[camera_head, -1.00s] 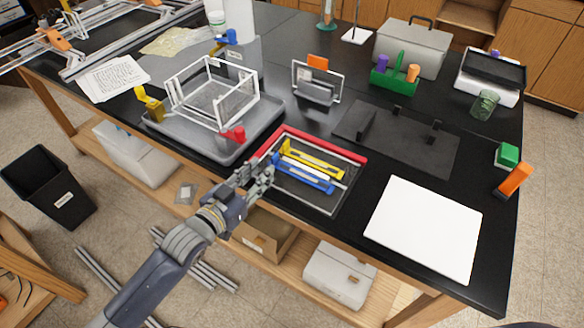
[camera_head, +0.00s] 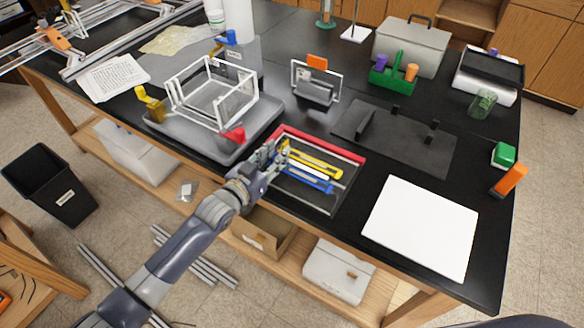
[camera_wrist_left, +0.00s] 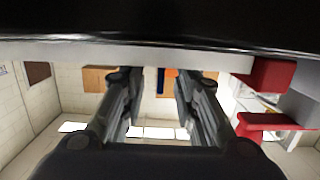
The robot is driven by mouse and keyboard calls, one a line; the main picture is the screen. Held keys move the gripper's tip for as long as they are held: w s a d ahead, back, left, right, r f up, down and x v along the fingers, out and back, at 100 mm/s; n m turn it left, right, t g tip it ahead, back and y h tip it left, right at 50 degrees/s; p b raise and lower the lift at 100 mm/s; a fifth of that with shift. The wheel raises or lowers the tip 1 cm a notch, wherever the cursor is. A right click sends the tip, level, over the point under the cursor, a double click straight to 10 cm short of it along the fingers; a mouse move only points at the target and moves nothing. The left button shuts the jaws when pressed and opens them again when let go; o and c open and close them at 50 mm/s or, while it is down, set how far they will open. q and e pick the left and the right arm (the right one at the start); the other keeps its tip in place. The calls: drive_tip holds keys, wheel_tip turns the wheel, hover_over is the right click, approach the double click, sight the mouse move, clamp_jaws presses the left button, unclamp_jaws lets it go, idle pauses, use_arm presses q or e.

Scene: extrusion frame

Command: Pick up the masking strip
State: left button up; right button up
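A shallow dark tray (camera_head: 308,202) with a red back edge lies near the table's front edge. In it are a yellow strip (camera_head: 318,166), a white strip (camera_head: 311,173) and a blue strip (camera_head: 322,187), side by side. I cannot tell by label which is the masking strip. My left gripper (camera_head: 279,152) is at the tray's left side, by the strips' left ends and partly hiding them. In the left wrist view its two fingers (camera_wrist_left: 155,78) stand apart with no strip visibly held between them. My right gripper is not in view.
A white board (camera_head: 423,228) lies to the right. A dark fixture plate (camera_head: 395,138) is behind. Bare black table lies between them.

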use_arm(q)
clamp_jaws()
idle(0.4)
drive_tip(key=shift+r, duration=0.6)
wheel_tip(320, 180, up, 3)
drive_tip(key=shift+f+b, duration=0.2)
drive_tip(key=shift+b, duration=0.4)
drive_tip(key=s+r+b, duration=0.1)
drive_tip(key=s+b, duration=0.1)
drive_tip(key=s, duration=1.4)
drive_tip(key=shift+r, duration=0.25)
